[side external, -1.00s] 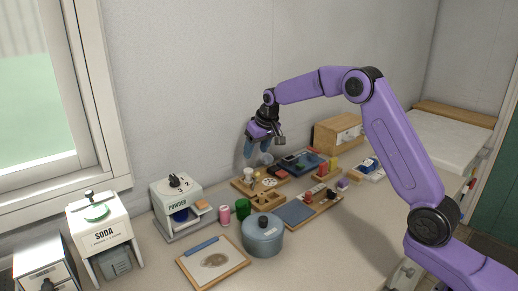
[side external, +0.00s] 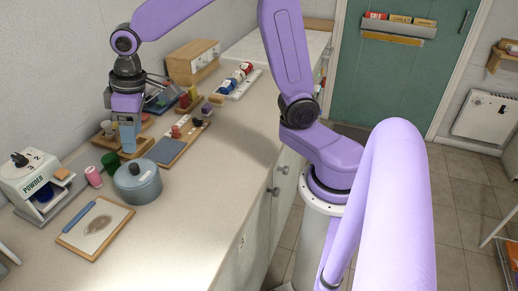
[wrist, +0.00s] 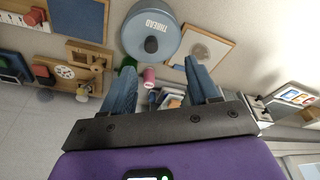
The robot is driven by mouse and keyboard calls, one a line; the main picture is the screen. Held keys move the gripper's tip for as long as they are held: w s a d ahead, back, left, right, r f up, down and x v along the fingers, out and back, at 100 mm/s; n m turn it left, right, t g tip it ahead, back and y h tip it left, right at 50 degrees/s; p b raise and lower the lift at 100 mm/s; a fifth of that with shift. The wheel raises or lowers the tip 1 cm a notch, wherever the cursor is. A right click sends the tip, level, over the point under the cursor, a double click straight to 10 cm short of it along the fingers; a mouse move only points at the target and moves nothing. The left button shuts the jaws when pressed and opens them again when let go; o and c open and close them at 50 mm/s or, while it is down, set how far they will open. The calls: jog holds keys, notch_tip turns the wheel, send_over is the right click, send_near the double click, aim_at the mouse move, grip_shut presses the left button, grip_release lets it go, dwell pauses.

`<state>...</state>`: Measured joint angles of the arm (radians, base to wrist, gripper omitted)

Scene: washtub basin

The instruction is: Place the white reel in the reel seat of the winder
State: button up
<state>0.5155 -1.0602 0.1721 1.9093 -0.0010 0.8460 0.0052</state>
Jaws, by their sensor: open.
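The winder looks to be the wooden stand with a round white dial (wrist: 66,72) at the left of the wrist view. In the side external view my gripper largely hides it. A small pale, rounded piece (side external: 106,127) shows just left of my gripper there; I cannot tell whether it is the white reel. The reel seat cannot be made out. My gripper (side external: 128,147) points down over the wooden items near the wall, its blue fingers apart. In the wrist view my gripper (wrist: 160,66) is open, with nothing held between the fingers.
A grey-blue thread tin (side external: 137,185), a pink reel (side external: 93,177) and a green reel (side external: 110,162) stand nearby. A blue mat (side external: 165,150), a framed board (side external: 96,228) and a powder dispenser (side external: 35,180) surround them.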

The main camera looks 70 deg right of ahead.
jog(key=s+d+f+n+g, duration=0.1)
jog(key=s+d+n, duration=0.2)
jog(key=s, duration=1)
jog(key=s+d+f+n, duration=0.2)
jog(key=s+d+n, duration=0.1)
jog(key=s, duration=1)
jog(key=shift+s+d+g+h, duration=0.3)
jog(key=shift+d+g+h, duration=0.1)
jog(key=shift+d, duration=0.1)
